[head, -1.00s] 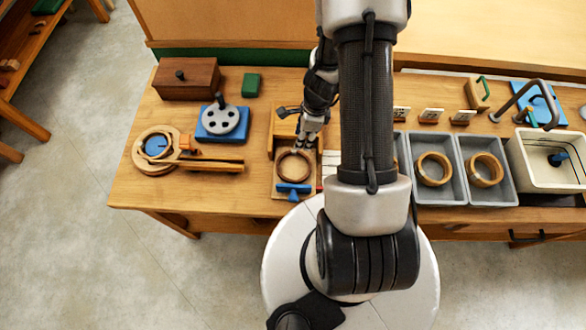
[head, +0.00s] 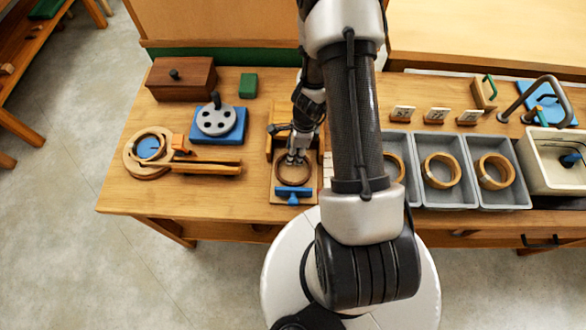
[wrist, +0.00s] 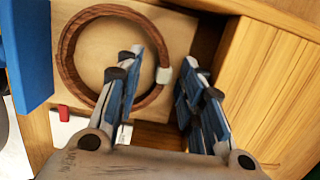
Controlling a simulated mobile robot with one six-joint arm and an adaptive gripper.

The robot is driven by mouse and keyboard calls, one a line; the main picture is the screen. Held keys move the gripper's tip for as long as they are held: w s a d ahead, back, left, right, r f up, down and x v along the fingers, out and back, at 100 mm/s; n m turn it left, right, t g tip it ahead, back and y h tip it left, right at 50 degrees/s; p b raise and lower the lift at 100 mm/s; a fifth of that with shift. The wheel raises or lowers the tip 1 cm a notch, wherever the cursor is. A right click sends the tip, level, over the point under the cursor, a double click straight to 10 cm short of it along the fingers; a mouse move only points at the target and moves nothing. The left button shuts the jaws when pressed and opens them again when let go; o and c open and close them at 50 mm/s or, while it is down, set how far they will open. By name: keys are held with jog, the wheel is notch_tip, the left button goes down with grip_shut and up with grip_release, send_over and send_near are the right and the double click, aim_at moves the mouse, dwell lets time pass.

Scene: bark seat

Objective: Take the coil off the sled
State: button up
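The coil is a dark brown ring (head: 293,181) lying flat on the light wooden sled (head: 281,196), whose near end has a blue T-shaped piece (head: 293,195). In the wrist view the coil (wrist: 66,62) fills the upper left, with a pale band (wrist: 163,75) on its right side. My gripper (head: 296,160) is at the coil's far edge. In the wrist view my gripper (wrist: 162,92) is open, and the banded part of the coil shows between its blue-padded fingers. I cannot tell whether a finger touches the coil. The left finger hides part of the ring.
Grey trays with wooden rings (head: 441,170) stand to the right, beside a white basin (head: 540,172). Small number cards (head: 437,115) stand behind them. A wooden clamp-like piece (head: 207,167), a blue block with a grey disc (head: 217,121) and a brown box (head: 181,78) lie left.

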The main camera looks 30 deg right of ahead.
jog(key=shift+c, duration=0.5)
grip_shut()
jog(key=shift+r, duration=0.1)
